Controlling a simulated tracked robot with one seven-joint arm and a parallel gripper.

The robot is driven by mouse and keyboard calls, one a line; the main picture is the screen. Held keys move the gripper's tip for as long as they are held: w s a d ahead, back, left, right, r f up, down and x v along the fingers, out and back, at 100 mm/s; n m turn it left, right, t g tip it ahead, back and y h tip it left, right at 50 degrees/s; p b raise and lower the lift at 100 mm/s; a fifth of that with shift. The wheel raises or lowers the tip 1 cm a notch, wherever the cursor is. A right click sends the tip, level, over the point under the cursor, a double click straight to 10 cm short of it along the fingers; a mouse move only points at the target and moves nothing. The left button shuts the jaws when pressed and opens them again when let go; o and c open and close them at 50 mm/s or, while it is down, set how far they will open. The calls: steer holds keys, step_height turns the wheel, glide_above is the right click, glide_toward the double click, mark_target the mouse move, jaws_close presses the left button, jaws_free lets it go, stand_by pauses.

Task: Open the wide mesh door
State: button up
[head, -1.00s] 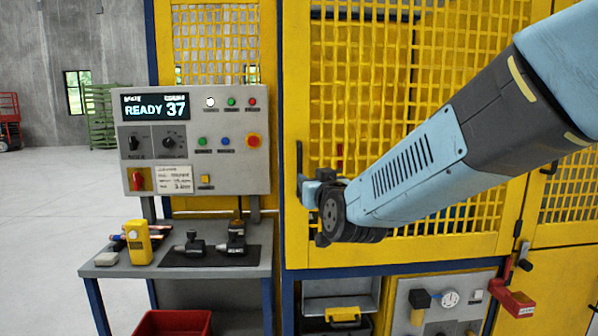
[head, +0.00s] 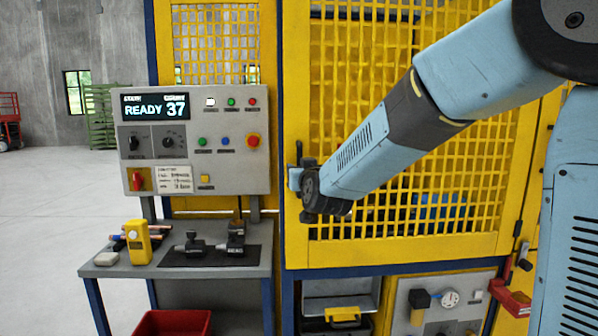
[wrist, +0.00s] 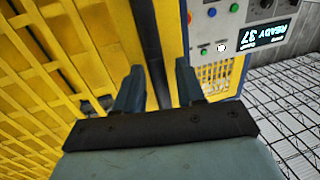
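The wide mesh door (head: 425,160) is a yellow frame with yellow mesh, and it looks closed in the head view. A dark upright handle (head: 299,153) shows at its left edge, partly hidden by my wrist. My gripper (head: 296,178) is at that edge, just beside or at the handle. In the wrist view my gripper (wrist: 158,72) has its two fingers apart, with a dark upright bar between them in the picture. I cannot tell whether that bar is the handle or the frame post, or whether the fingers touch it.
A grey control panel (head: 225,175) reading READY 37 stands left of the door, above a bench (head: 110,270) with tools and a yellow device. A red bin (head: 172,323) is below. A red lever (head: 512,302) sits at the lower right. Open floor lies at the left.

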jaws_close()
stand_by(0.4)
